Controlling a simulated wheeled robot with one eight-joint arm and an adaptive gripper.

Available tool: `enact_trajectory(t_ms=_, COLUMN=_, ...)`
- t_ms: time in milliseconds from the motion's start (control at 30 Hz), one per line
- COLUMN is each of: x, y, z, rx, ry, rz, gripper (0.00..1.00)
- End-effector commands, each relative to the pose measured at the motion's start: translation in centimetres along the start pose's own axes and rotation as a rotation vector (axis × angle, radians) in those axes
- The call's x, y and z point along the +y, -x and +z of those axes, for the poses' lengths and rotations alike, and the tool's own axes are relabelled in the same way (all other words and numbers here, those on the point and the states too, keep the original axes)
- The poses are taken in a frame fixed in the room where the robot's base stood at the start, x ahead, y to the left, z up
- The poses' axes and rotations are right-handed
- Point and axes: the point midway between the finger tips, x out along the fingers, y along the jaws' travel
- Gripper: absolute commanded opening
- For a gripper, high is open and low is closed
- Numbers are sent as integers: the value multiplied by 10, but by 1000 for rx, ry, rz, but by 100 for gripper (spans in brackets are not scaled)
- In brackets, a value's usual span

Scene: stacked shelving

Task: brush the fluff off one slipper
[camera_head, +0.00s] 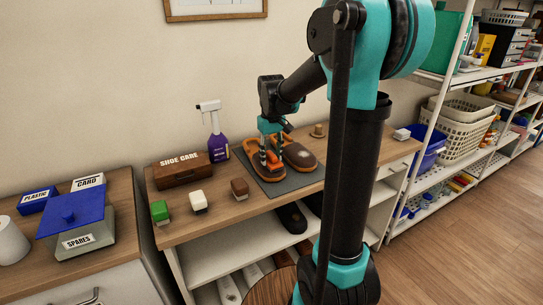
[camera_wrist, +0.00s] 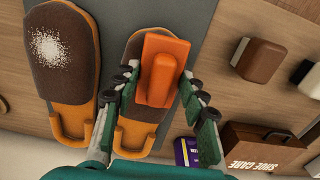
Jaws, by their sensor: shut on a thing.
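Two brown slippers with orange-tan soles lie side by side on a grey mat (camera_head: 292,183). In the wrist view, the left slipper (camera_wrist: 62,70) has a patch of white fluff (camera_wrist: 47,47) on its toe. The other slipper (camera_wrist: 137,135) is under my gripper (camera_wrist: 158,82), and its toe is partly hidden. My gripper, also in the head view (camera_head: 271,157), is shut on an orange block-shaped thing (camera_wrist: 164,62), apparently a brush handle, over that slipper. Its underside is hidden, so I cannot tell whether it touches the slipper.
A green block (camera_head: 160,211), a white block (camera_head: 198,201) and a brown block (camera_head: 240,189) stand along the bench's front left. Behind them are the SHOE CARE box (camera_head: 183,172) and a purple spray bottle (camera_head: 217,147). A small wooden knob-like thing (camera_head: 318,130) stands behind the mat.

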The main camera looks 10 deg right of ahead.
Motion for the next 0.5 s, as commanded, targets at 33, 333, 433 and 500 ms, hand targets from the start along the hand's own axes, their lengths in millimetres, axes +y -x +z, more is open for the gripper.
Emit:
enact_trajectory(t_ms=33, x=2, y=0, z=-2, rx=0, ry=-1, rz=0, gripper=19)
enact_trajectory(t_ms=333, x=11, y=-3, z=-14, rx=1, ry=0, rz=1, gripper=20)
enact_trajectory(t_ms=433, x=12, y=-2, z=-16, rx=1, ry=0, rz=1, gripper=19)
enact_trajectory(t_ms=500, x=14, y=-2, z=-18, rx=1, ry=0, rz=1, gripper=19)
